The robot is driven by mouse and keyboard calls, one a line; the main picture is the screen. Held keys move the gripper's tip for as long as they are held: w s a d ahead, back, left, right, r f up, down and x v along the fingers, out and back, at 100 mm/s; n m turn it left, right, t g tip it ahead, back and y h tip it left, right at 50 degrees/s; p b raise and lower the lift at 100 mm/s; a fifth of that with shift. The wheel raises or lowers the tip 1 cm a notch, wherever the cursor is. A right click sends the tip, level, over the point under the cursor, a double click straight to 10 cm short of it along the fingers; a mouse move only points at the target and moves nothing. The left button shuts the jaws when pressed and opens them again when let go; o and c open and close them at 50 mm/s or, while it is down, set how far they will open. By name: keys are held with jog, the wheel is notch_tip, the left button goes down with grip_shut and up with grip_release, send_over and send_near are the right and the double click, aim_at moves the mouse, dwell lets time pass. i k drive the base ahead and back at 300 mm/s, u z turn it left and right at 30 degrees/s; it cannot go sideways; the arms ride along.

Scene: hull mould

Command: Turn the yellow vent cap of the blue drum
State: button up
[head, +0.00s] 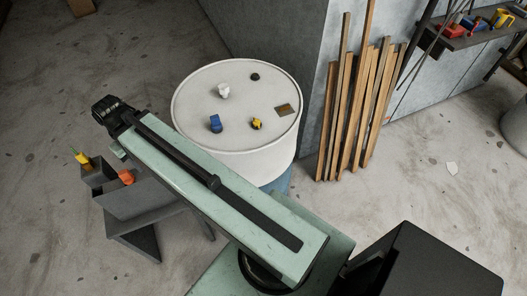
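A large drum (240,155) stands at the centre of the head view. Its top and side look white, with a patch of blue low at its right side. A small yellow cap with dark parts (257,124) sits on the lid, right of a blue cap (215,123). A white cap (223,91) and a dark round cap (255,77) are farther back. My gripper (106,106) is at the far end of my arm, left of the drum and apart from the yellow cap. Its fingers cannot be made out.
A flat brown plate (283,110) lies on the lid. A grey bin (140,205) with yellow and orange items stands under my arm at left. Wooden planks (357,110) lean on the grey wall behind right. A shelf (465,35) holds coloured items.

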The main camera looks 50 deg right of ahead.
aim_at(256, 123)
jog(key=z, duration=1.5)
jog(key=k, duration=0.15)
jog(key=u, duration=0.05)
